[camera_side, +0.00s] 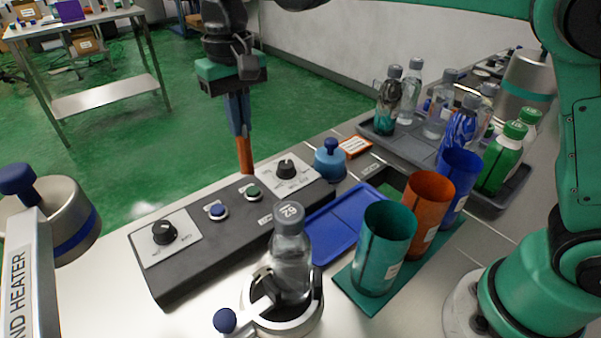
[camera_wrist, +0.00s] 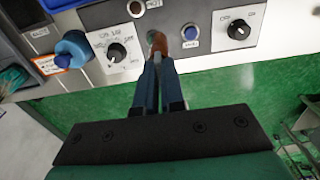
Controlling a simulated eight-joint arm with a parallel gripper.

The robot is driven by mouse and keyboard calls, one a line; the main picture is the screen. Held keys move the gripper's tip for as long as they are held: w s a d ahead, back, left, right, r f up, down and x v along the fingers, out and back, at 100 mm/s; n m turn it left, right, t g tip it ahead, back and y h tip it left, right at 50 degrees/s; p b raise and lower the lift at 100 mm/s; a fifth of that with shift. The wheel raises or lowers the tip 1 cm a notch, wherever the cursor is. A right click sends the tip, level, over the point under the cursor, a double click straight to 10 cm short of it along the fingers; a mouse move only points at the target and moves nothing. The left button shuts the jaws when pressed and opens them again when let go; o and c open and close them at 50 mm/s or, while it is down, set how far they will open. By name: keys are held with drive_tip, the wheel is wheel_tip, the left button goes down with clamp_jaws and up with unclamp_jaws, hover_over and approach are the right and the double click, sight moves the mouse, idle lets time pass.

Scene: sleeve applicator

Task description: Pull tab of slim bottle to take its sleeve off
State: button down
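My gripper (camera_side: 245,165) hangs pointing down behind the control panel, well away from the bottle. Its blue fingers run close together to orange-brown ends, which also show in the wrist view (camera_wrist: 159,48) over the panel. The fingers look shut, with nothing clearly held. The bottle is not in the wrist view.
The dark control panel (camera_side: 185,272) with knobs and buttons lies between gripper and bottle. Right of the bottle are a blue tray (camera_side: 335,222) and teal (camera_side: 384,250), orange (camera_side: 428,212) and blue (camera_side: 459,180) cups. A grey tray (camera_side: 405,148) holds several bottles behind them.

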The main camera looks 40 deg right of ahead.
drive_tip(key=d, duration=2.5)
